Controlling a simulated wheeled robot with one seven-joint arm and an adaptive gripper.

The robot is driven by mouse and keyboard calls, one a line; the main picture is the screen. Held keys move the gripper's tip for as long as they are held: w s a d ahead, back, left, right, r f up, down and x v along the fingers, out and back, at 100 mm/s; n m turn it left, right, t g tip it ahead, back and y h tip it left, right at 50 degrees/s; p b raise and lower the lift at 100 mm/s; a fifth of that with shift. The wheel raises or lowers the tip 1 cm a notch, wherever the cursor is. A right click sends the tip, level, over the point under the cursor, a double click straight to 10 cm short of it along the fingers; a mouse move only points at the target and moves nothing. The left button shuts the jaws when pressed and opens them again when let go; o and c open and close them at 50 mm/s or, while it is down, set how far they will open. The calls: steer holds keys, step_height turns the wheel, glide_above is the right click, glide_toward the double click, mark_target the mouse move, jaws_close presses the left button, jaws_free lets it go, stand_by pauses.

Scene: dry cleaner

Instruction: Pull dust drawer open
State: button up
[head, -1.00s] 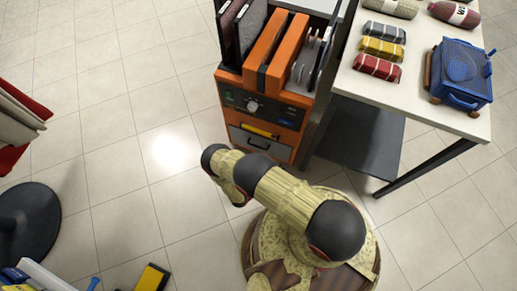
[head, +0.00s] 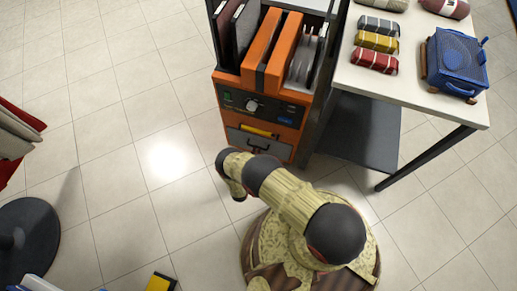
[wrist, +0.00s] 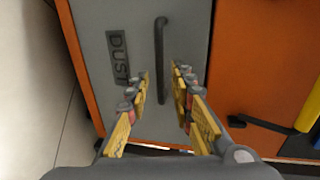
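The dust drawer (wrist: 185,45) has a grey front with a "DUST" label (wrist: 117,57) and a black bar handle (wrist: 161,50). In the wrist view its front looks flush with the orange housing around it. My gripper (wrist: 160,76) is open, with its yellow-padded fingers on either side of the handle in the picture. Gaps show between the handle and both fingers, and I cannot tell the depth between them. In the head view the grey front (head: 236,139) is low on the orange machine (head: 286,152), and my gripper is hidden behind my arm.
A white table (head: 413,93) with wrapped bundles and a blue box (head: 457,62) stands right of the machine, with a dark lower shelf (head: 362,135). A dark round stand base (head: 35,235) is at the left. The tiled floor left of the machine is clear.

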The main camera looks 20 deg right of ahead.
steer(key=shift+b+x, duration=0.35)
steer(key=shift+x, duration=1.45)
steer(key=shift+c, duration=0.2)
jaws_close()
